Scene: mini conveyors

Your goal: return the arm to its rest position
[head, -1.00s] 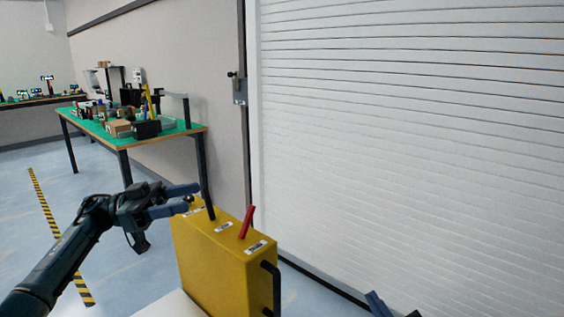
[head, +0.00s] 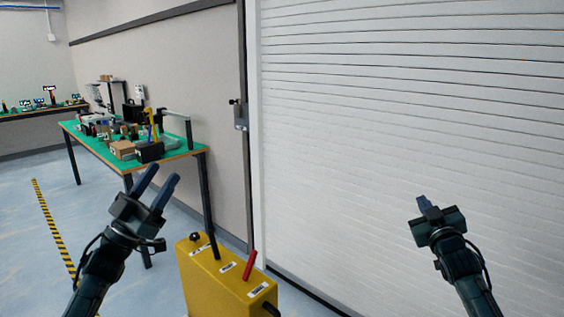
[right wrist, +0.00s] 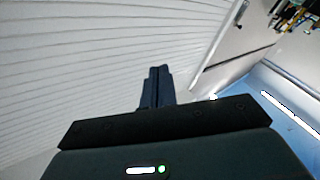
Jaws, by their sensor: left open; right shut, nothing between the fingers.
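My left gripper (head: 159,184) is open and empty in the head view. It is raised up and left of the yellow control box (head: 215,283), apart from it. My right gripper (head: 424,203) is shut and empty at the right of the head view, pointing up in front of the white shutter. Its closed fingers also show in the right wrist view (right wrist: 156,87). The box carries a red lever (head: 249,265), a dark lever (head: 212,241) and a black knob (head: 195,238) on top.
A white roller shutter (head: 410,130) fills the right side. A green-topped table (head: 180,151) with boxes and tools stands at the back left. Black-yellow floor tape (head: 53,228) runs along the left.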

